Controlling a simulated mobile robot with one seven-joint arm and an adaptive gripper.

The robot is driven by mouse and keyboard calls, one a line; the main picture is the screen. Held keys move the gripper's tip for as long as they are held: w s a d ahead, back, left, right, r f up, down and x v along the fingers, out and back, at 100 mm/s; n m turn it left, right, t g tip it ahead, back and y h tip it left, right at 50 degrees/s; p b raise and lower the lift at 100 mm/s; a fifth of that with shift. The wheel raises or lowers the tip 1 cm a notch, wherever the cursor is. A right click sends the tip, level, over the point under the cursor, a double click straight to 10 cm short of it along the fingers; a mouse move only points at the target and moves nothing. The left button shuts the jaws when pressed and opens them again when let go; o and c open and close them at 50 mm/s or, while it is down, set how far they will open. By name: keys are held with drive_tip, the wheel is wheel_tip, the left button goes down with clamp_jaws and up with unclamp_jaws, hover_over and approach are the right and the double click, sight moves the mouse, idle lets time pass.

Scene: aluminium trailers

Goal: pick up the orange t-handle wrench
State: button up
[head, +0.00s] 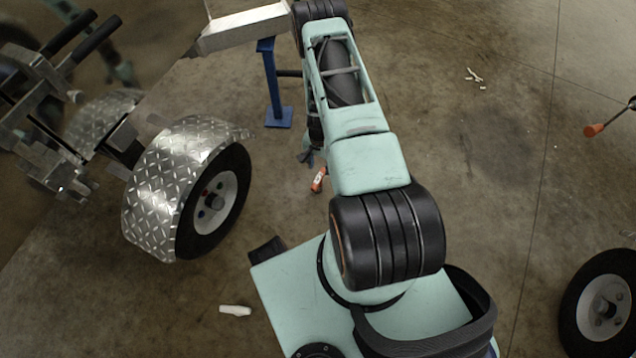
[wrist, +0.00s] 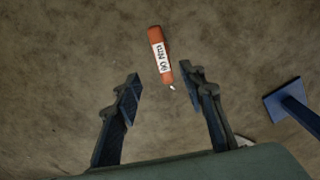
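An orange handle with a white lettered label (wrist: 160,56) lies on the concrete floor, with a short metal tip at its lower end. In the head view the same orange piece (head: 318,180) lies just left of my forearm. My gripper (wrist: 160,75) is open and empty, its fingers apart on either side below the handle, not touching it. In the head view my gripper is mostly hidden behind the arm, with a small dark part showing. A second orange grip (head: 594,130) on a metal shaft shows at the right edge, cut off by the frame.
A trailer wheel (head: 217,199) under a diamond-plate fender (head: 163,187) stands at left. Another wheel (head: 604,308) is at lower right. A blue stand (head: 271,85) supports the trailer end at the top; its foot shows in the wrist view (wrist: 284,101). White scraps lie about; the floor right of my arm is mostly clear.

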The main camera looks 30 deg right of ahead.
sight(318, 178)
wheel_tip(318, 178, down, 4)
drive_tip(key=shift+r+b, duration=0.25)
drive_tip(key=shift+b, duration=0.2)
drive_tip(key=shift+a+f+b, duration=0.2)
drive_tip(key=shift+f+b, duration=1.05)
drive_tip(key=shift+f, duration=1.35)
drive_tip(key=shift+w+f+b, duration=0.1)
drive_tip(key=shift+f+b, duration=0.15)
drive_tip(key=shift+b, duration=0.15)
drive_tip(key=shift+c, duration=0.5)
clamp_jaws()
